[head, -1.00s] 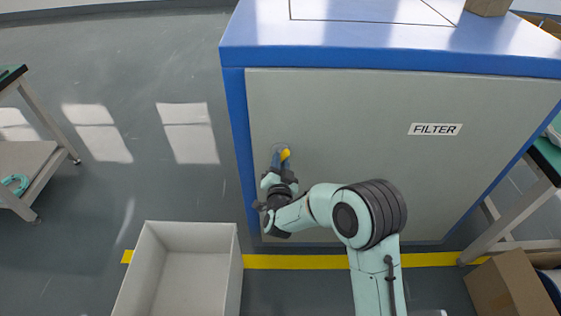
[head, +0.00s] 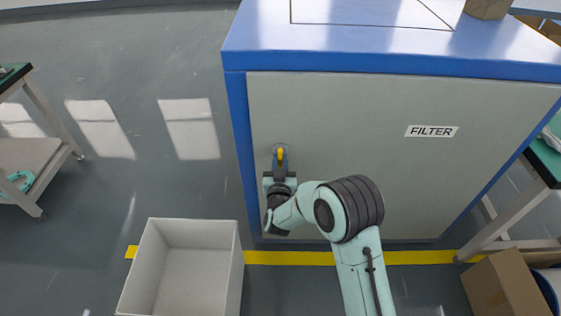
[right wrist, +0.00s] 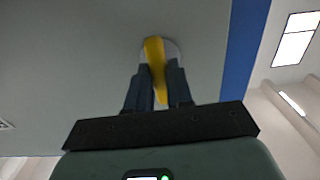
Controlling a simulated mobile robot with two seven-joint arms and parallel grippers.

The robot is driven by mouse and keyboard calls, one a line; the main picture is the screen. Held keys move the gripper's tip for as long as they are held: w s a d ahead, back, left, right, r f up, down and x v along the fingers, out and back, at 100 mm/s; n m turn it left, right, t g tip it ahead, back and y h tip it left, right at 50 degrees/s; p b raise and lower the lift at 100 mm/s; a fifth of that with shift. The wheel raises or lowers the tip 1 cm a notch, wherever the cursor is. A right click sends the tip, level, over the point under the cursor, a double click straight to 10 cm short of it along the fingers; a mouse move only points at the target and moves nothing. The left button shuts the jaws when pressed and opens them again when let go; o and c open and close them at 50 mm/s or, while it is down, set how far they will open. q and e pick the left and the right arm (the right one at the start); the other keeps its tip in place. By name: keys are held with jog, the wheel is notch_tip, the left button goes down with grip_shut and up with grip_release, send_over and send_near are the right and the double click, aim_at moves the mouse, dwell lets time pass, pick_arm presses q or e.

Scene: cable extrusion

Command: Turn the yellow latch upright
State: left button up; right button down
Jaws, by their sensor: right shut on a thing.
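The yellow latch (head: 281,154) sits on a round plate near the left edge of the grey FILTER cabinet door (head: 350,150). In the head view it looks close to upright. In the right wrist view the latch (right wrist: 156,68) stands slightly tilted between the two dark fingers. My right gripper (head: 280,165) is at the latch, and it also shows in the right wrist view (right wrist: 159,82), shut on the latch. The gripper hides the latch's lower part in the head view. My left gripper is not in view.
An open grey bin (head: 185,265) stands on the floor at the lower left. A cardboard box (head: 507,284) lies at the lower right. Tables stand at the far left (head: 30,150) and right (head: 540,175).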

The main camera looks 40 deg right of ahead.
dwell(0.4)
jog(key=c, duration=1)
grip_release()
jog(key=shift+c, duration=0.2)
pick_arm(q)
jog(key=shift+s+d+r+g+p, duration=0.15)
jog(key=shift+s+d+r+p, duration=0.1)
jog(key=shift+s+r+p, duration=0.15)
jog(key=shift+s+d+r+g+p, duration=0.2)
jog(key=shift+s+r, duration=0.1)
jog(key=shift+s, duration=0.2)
pick_arm(e)
jog(key=v, duration=1.3)
jog(key=shift+s+a, duration=0.15)
